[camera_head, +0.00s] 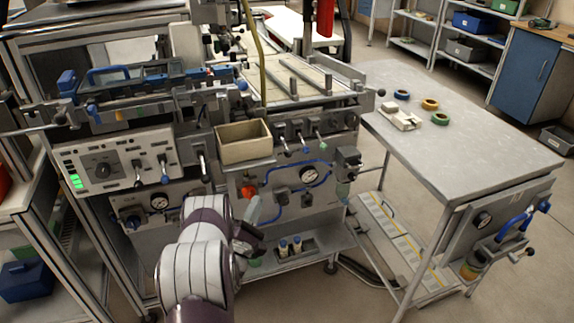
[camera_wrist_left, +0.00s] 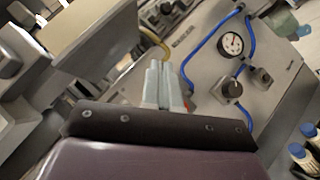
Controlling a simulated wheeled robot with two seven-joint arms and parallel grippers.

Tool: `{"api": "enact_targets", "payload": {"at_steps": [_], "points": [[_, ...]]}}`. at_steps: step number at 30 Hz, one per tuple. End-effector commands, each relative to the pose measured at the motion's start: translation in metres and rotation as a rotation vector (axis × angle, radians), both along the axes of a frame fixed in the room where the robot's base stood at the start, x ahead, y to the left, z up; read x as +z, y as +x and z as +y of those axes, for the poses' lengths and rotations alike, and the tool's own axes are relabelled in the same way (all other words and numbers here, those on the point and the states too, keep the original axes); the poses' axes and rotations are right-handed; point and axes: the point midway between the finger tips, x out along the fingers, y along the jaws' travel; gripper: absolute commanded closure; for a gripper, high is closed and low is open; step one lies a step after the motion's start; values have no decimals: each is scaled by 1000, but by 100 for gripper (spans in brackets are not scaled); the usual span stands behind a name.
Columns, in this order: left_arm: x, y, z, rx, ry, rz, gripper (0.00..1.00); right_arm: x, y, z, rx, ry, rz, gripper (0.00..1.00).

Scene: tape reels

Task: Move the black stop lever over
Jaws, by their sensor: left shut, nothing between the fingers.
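Several small levers show on the machine front in the head view. One dark lever (camera_head: 202,165) stands just left of the tan bin, and two more levers, one at the left (camera_head: 137,174) and one at the right (camera_head: 164,170), sit on the light control panel. I cannot tell for certain which is the black stop lever. My left gripper (camera_head: 254,208) is in front of the lower machine panel, below the tan bin and apart from these levers. Its pale fingers show together and empty in the left wrist view (camera_wrist_left: 164,82). My right gripper is not in view.
The tan bin (camera_head: 245,152) juts out above my left gripper. Near it are a pressure gauge (camera_head: 309,174), blue hoses and a red knob (camera_head: 249,192). A grey table (camera_head: 480,125) with coloured reels (camera_head: 430,103) stands at the right. Open floor lies in front.

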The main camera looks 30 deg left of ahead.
Motion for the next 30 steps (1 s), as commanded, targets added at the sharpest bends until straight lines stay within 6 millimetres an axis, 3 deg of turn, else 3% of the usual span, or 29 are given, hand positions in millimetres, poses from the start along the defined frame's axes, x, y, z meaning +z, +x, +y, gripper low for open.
{"api": "enact_targets", "payload": {"at_steps": [13, 26, 30], "points": [[4, 10, 1, -8, -10, 0, 100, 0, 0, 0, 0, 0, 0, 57], [39, 89, 16, -6, -11, 0, 100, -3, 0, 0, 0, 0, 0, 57], [54, 105, 4, -8, -11, 1, 100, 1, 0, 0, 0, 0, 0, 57]]}}
